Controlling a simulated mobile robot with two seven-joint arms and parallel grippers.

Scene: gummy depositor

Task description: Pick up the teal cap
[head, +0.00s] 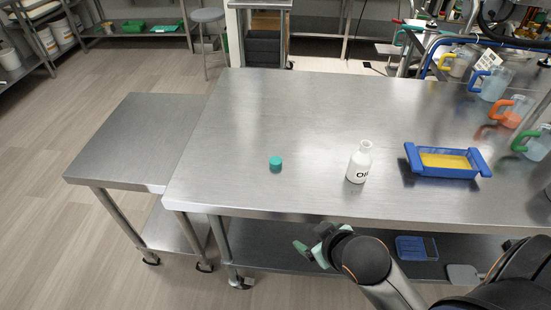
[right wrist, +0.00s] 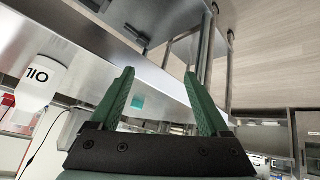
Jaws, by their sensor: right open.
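The small teal cap (head: 275,162) sits on the steel table (head: 300,110), left of the white bottle. In the right wrist view, which is turned upside down, the cap (right wrist: 138,103) shows between the green fingers, some way beyond them. My right gripper (head: 314,246) is in front of the table's near edge, apart from the cap, partly hidden by its own wrist. Its two fingers stand apart in the right wrist view (right wrist: 159,75), with nothing held between them. My left gripper is not in view.
A white bottle (head: 359,163) lettered "OIL" stands right of the cap. A blue tray with yellow inside (head: 447,173) is farther right, with several coloured-handle jugs (head: 492,84) behind. A lower steel table (head: 140,135) adjoins at left. The table around the cap is clear.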

